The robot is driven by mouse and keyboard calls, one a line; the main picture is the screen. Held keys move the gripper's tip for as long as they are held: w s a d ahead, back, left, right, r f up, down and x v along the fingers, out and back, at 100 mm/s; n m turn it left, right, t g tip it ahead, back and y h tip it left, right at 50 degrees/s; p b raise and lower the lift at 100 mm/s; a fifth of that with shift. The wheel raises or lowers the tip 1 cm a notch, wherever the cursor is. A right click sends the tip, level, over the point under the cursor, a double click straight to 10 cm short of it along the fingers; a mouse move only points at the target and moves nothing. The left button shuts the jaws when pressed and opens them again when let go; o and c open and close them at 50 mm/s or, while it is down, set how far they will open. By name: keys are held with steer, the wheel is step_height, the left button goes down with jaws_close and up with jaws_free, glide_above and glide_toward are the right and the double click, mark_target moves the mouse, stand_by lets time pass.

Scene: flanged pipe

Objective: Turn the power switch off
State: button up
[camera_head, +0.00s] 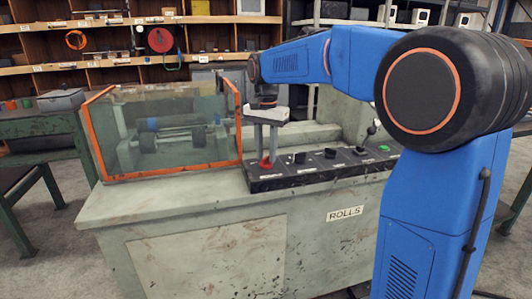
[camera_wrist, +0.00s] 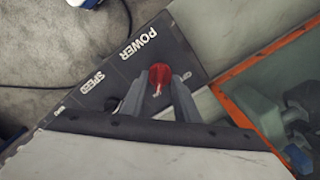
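The power switch (camera_head: 265,162) is a red knob at the left end of the black control panel on the machine. In the wrist view the red knob (camera_wrist: 160,74) sits beside the white word POWER, with a small pale mark on its lower edge. My gripper (camera_head: 265,152) points down over it, with one grey finger on each side of the knob. In the wrist view the fingers of my gripper (camera_wrist: 160,82) stand apart around the knob, with what looks like a narrow gap on each side. Contact cannot be made out clearly.
Black knobs (camera_head: 330,153) and a green button (camera_head: 384,148) line the black panel (camera_head: 290,180) to the right. An orange-framed clear guard (camera_head: 165,130) stands close on the left. A green bench (camera_head: 45,125) stands farther left, with shelves behind.

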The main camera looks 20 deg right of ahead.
steer(key=shift+f, duration=0.15)
steer(key=shift+c, duration=0.3)
jaws_close()
steer(key=shift+n, duration=0.4)
steer(key=n, duration=1.1)
steer(key=shift+n, duration=0.4)
steer(key=n, duration=0.5)
steer(key=shift+n, duration=0.3)
